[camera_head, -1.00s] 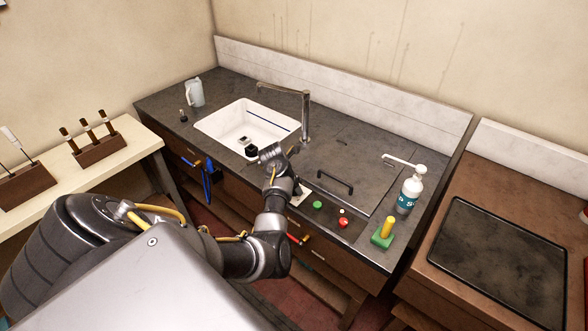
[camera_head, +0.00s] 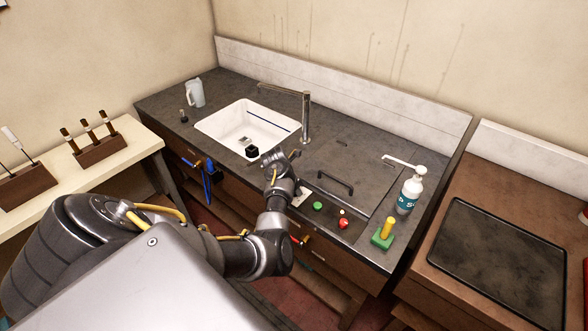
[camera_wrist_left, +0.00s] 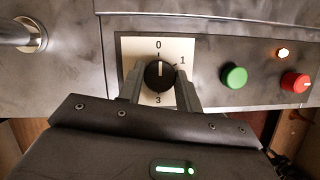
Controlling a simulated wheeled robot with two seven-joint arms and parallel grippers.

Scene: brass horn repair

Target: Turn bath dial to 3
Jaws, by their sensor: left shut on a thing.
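The bath dial (camera_wrist_left: 160,76) is a round black knob on a white plate (camera_wrist_left: 130,50) in the left wrist view. Its white mark points up at the 0. The 1 is at the upper right and the 3 at the bottom; no 2 shows. My left gripper (camera_wrist_left: 160,88) has one finger on each side of the knob and is shut on it. In the head view my left gripper (camera_head: 277,166) is over the counter front and hides the dial; a corner of the white plate (camera_head: 301,197) shows. My right gripper is not in view.
Right of the dial are a green button (camera_wrist_left: 234,76), a red knob (camera_wrist_left: 294,82) and a small lit lamp (camera_wrist_left: 283,53). A lid with a black handle (camera_head: 336,182) lies behind them. A white sink (camera_head: 218,125) with a tap (camera_head: 306,117) and a pump bottle (camera_head: 410,190) are nearby.

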